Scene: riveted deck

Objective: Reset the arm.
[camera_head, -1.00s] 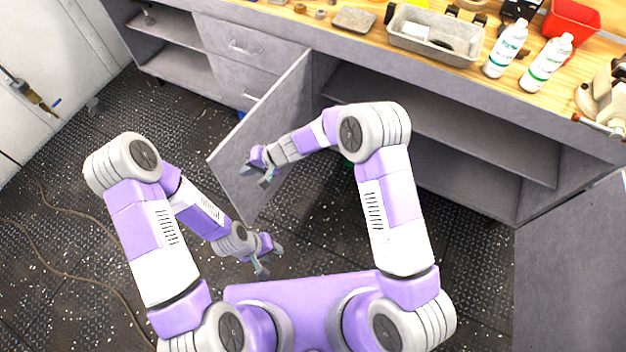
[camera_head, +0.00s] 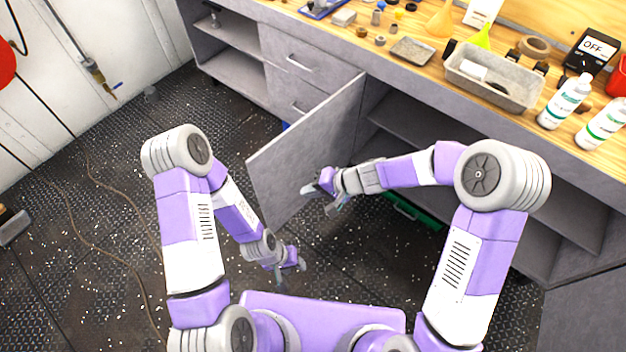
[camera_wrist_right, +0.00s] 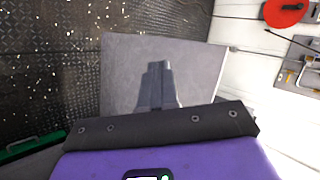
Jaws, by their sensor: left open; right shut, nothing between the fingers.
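My right gripper (camera_head: 324,192) is shut and empty. In the head view it is in front of the open grey cabinet door (camera_head: 300,140); I cannot tell whether it touches it. In the right wrist view its fingers (camera_wrist_right: 157,75) are together, with the door panel (camera_wrist_right: 120,70) behind them. My right arm reaches in from the right with its elbow out wide. My left gripper (camera_head: 290,268) is open and empty, low over the dark floor, below and left of the right one.
The workbench (camera_head: 445,28) holds a grey tray (camera_head: 520,98), white bottles (camera_head: 566,100) and small parts. A green object (camera_head: 415,214) is low in the open cabinet. A cable (camera_head: 105,240) lies on the studded floor at left, where there is free room.

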